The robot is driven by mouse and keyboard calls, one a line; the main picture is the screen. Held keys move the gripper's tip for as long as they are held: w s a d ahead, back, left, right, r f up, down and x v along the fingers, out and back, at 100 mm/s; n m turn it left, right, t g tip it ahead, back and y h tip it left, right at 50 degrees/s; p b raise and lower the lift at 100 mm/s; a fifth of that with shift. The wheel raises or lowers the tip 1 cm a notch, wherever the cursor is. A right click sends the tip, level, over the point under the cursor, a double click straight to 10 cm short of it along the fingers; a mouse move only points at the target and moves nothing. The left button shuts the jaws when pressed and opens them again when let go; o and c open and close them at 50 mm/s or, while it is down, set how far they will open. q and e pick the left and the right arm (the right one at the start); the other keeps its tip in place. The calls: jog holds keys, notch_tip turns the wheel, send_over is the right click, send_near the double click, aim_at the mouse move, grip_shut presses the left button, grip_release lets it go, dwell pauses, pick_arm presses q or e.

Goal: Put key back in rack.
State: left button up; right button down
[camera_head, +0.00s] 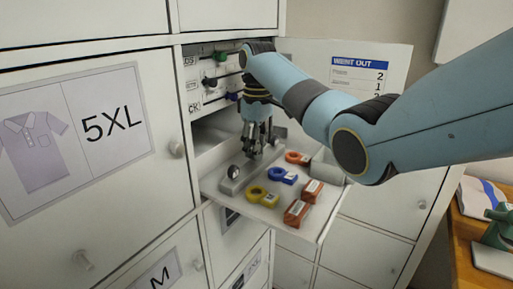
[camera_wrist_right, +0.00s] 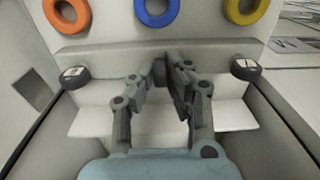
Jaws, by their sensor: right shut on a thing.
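My right gripper (camera_head: 256,150) points down over the pulled-out shelf, at the middle of a pale grey rail (camera_head: 238,183). In the right wrist view, its fingers (camera_wrist_right: 163,85) are shut on a dark thing, which I take for the key (camera_wrist_right: 159,72); the fingers hide most of it. I cannot tell whether it touches the rail. A dark round piece with a pale face (camera_head: 233,172) stands at the rail's near end. The wrist view shows two such pieces, at left (camera_wrist_right: 75,77) and right (camera_wrist_right: 245,68). My left gripper is not in view.
On the shelf (camera_head: 272,222) lie orange (camera_head: 298,158), blue (camera_head: 283,175) and yellow (camera_head: 262,196) rings and red-brown blocks (camera_head: 297,213). Dark-headed pieces (camera_head: 210,82) stick out of a labelled panel above. Cabinet doors (camera_head: 80,130) flank the opening.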

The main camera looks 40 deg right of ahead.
jog(key=c, duration=1.3)
grip_release()
jog(key=shift+f, duration=0.1)
jog(key=shift+o, duration=0.2)
